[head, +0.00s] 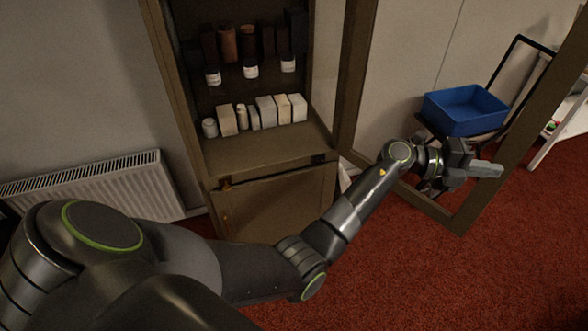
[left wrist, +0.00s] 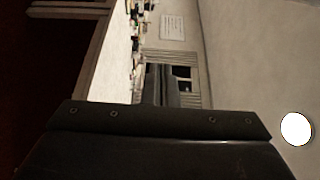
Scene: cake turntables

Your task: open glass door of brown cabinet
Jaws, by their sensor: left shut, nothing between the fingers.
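The brown cabinet (head: 272,155) stands at the upper middle of the head view, with its upper shelves exposed. Its glass door (head: 352,75) is swung wide out to the right, and the wall and a blue crate show through or past the pane. My left arm reaches across from the lower left. My left gripper (head: 488,170) is shut and empty, at the door's pane area near the right side of the door frame. I cannot tell whether it touches the door. My right gripper is not in view.
Several boxes and jars (head: 265,112) stand on the cabinet shelves. A white radiator (head: 95,185) is on the left wall. A blue crate (head: 465,108) sits on a dark chair at the right. Red carpet (head: 390,270) is clear in front.

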